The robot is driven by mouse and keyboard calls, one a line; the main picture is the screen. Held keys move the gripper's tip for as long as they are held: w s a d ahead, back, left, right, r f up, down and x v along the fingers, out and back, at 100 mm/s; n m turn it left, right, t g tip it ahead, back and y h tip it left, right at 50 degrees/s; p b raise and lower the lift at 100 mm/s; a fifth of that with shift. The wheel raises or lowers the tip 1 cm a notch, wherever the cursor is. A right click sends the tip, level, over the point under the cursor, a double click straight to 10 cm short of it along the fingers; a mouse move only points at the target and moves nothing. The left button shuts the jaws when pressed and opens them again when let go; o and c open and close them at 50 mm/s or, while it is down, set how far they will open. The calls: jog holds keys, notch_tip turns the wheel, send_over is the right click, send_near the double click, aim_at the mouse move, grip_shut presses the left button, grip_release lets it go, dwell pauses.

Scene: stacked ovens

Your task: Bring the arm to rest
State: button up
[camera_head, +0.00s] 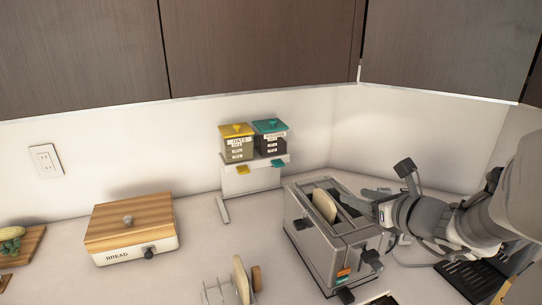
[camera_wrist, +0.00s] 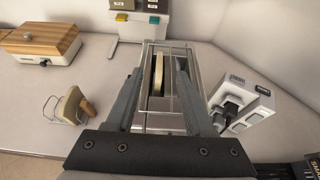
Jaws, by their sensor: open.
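My gripper (camera_head: 372,197) is at the right in the head view, over the right part of the toaster (camera_head: 318,255). In the wrist view my gripper (camera_wrist: 165,85) has its two fingers spread wide apart, open, with nothing held between them. The toaster (camera_wrist: 150,118) lies beyond and beneath the fingers. A slice of bread (camera_head: 325,205) stands upright in one toaster slot and sticks out of the top. The slice also shows in the wrist view (camera_wrist: 158,75). The other slot looks empty, though my gripper partly covers it in the head view.
A wire rack with bread (camera_head: 241,280) stands left of the toaster. A bread box (camera_head: 132,228) sits farther left. A dispenser (camera_head: 252,178) with yellow and teal lids stands behind. Dark cabinets (camera_head: 260,45) hang above.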

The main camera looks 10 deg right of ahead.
jog(key=shift+a, duration=0.1)
jog(key=s+a+n+g+y, duration=0.2)
jog(key=a+n+g, duration=0.1)
jog(key=a+n, duration=0.55)
jog(key=s+a+n+g+y, duration=0.2)
jog(key=s+a+n+g, duration=0.1)
jog(key=a+n, duration=0.55)
jog(key=s+d+n+g+h, duration=0.1)
jog(key=s+n+h, duration=0.2)
jog(key=s+n, duration=0.3)
jog(key=s+d+n+h, duration=0.2)
jog(key=s+n, duration=0.4)
jog(key=n, duration=0.4)
jog(key=shift+d+r+n+g+h, duration=0.25)
jog(key=shift+n+g+h, duration=0.15)
jog(key=shift+h, duration=0.4)
